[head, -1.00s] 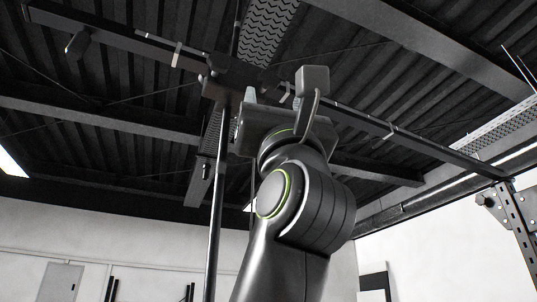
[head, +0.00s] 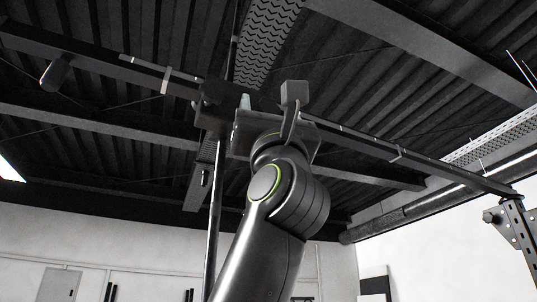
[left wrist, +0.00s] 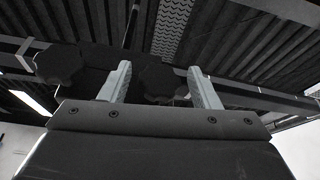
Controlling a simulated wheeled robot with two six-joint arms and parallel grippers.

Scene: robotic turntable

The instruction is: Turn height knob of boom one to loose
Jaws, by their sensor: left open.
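Boom one is a long dark bar (head: 350,138) crossing the head view below the ceiling, clamped to an upright pole (head: 213,200) by a dark block (head: 211,108). My left gripper (head: 245,104) is raised just right of that block; one pale finger shows in the head view. In the left wrist view its two pale fingers are apart, and a dark lobed knob (left wrist: 159,80) shows between them, beyond or level with the tips; contact cannot be told. A second dark lobed knob (left wrist: 58,64) is left of the fingers. Which is the height knob cannot be told. My right gripper is not in view.
A dark cylinder (head: 56,72) hangs near the boom's left end. A perforated metal post (head: 520,238) stands at the right under the boom's far end. Dark ceiling beams (head: 100,122) run overhead. Space below the boom on the right looks clear.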

